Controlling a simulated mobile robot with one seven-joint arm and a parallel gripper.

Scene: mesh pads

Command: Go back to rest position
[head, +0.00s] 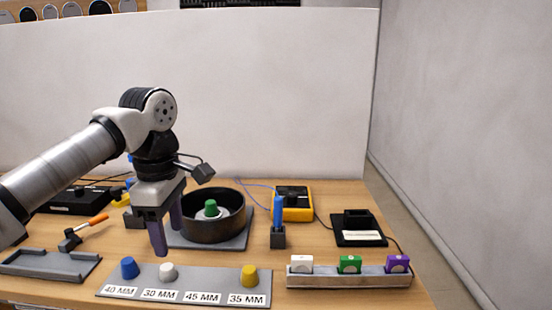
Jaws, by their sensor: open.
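My gripper (166,228) hangs from the arm at the left of centre, fingers pointing down. Its two purple fingers are apart with nothing seen between them. It is in front of the left side of a round black bowl (214,230) on a grey pad (240,241). A green knob (211,208) stands inside the bowl. Below the gripper, a grey labelled tray (216,279) holds a blue knob (129,267), a white knob (167,271) and a yellow knob (249,276). No knob stands at the 45 MM label.
A blue-handled tool stands in a black block (278,237). A yellow meter (292,204) and a black stand (358,229) are behind. A rail (330,281) holds white, green and purple blocks. At left are a grey tray (50,265) and an orange-handled tool (98,219).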

